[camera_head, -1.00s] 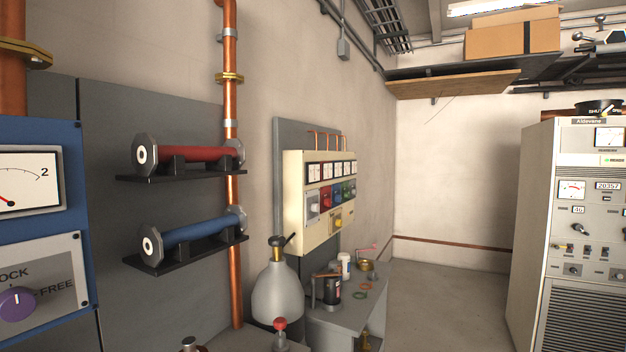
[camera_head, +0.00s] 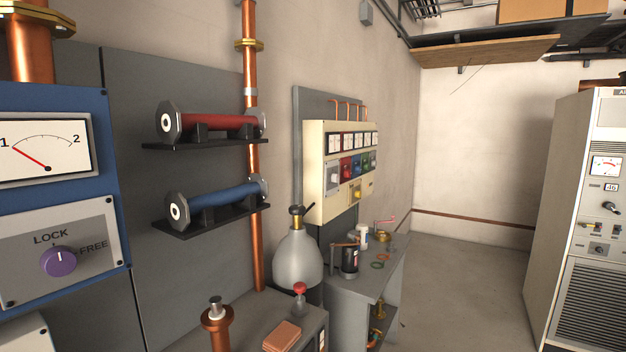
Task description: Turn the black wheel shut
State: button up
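No black wheel can be made out for certain in the present view. A black round part with white lettering that showed at the far right earlier is now outside the picture. A grey gas bottle (camera_head: 298,262) stands left of centre, with a brass neck and a small dark handle (camera_head: 297,211) on top; its shape is too small to tell. My gripper is not in view.
A blue panel (camera_head: 112,190) with a dial and purple knob (camera_head: 59,261) is close at left. Red (camera_head: 215,124) and blue (camera_head: 222,197) cylinders sit on wall shelves. A grey bench (camera_head: 345,285) and a tall rack (camera_head: 560,200) flank open floor (camera_head: 465,290).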

aim_at(295, 209)
jog(key=z, duration=0.8)
jog(key=i, duration=2.3)
jog(key=u, duration=3.2)
